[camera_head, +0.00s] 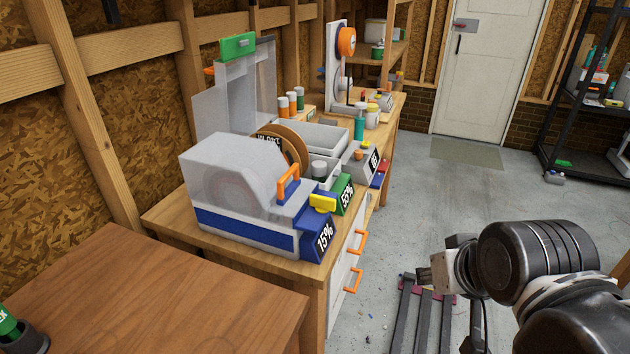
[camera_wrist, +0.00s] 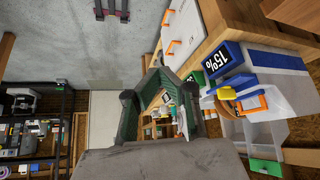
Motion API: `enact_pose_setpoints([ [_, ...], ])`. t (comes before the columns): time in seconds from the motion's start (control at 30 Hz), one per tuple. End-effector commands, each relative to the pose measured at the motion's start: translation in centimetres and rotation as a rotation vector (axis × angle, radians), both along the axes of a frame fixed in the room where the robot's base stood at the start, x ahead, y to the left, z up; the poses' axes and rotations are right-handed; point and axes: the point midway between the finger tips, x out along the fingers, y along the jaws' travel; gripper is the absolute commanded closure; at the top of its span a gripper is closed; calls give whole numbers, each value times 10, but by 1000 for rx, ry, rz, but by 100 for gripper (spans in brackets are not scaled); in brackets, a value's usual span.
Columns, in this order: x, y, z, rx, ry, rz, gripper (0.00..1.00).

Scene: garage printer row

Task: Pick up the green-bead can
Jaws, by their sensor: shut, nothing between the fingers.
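My gripper (camera_wrist: 157,65) shows in the wrist view with its two dark green-grey fingers meeting at the tips, empty. In the head view my arm is at the lower right, over the floor and apart from the workbench. I cannot tell which can holds green beads.
The wooden workbench (camera_head: 170,220) carries a grey-and-blue machine (camera_head: 235,190) marked 15%, a spool (camera_head: 280,145) and a teal bottle (camera_head: 359,125). A brown table (camera_head: 150,290) stands in front. Open floor (camera_head: 450,195) lies right of the bench, with a black shelf (camera_head: 590,135) beyond.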

Motion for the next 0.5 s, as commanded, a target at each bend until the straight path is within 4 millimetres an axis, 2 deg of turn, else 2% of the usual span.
enact_pose_setpoints([
  [0.47, 0, 0, 0, 0, 0, 0, 100],
  [0.5, 0, 0, 0, 0, 0, 0, 96],
])
